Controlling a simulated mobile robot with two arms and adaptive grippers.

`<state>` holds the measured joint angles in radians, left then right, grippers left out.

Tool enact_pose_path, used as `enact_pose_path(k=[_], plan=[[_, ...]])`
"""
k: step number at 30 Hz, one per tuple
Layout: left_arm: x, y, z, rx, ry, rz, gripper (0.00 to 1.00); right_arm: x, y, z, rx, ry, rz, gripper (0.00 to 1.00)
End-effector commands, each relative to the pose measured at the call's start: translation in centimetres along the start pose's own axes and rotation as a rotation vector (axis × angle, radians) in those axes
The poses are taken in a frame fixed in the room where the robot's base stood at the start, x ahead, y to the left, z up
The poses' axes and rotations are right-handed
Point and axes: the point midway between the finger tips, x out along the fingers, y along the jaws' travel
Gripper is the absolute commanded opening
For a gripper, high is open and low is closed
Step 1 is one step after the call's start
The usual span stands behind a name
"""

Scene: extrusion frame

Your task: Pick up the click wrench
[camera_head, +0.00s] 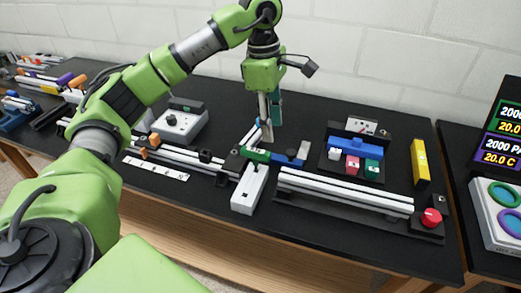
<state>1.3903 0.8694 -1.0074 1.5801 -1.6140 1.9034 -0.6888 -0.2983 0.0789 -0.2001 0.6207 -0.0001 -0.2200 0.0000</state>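My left gripper (269,125) points down over the middle of the black table. One grey finger and a teal part behind it show, and the gap between the fingers is not clear. Just below the fingertips lies a low piece with a green block (257,154) and a blue-grey end (290,157). I cannot tell for sure whether this is the click wrench, or whether the fingers touch anything. My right gripper is not in view.
Light aluminium extrusions (345,193) lie in a black fixture with a red knob (431,217) at front right.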

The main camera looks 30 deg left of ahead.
Motion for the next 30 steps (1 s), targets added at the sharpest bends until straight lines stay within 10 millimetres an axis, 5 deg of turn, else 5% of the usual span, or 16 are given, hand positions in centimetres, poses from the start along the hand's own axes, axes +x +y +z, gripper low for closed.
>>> enact_pose_path(k=[3, 6, 19, 30], plan=[[-1.7, 0.1, -3.2, -0.028, 0.093, 0.004, 0.38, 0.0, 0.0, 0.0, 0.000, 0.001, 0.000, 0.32], [-1.6, 0.1, -4.1, -0.035, 0.120, -0.001, 0.38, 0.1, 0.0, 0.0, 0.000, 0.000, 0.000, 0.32], [5.0, 0.0, -4.9, -0.035, 0.119, -0.003, 0.38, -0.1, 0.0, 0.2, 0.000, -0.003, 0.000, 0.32], [8.1, -0.2, -5.4, -0.035, 0.119, -0.005, 0.38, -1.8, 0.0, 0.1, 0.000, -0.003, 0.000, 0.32]])
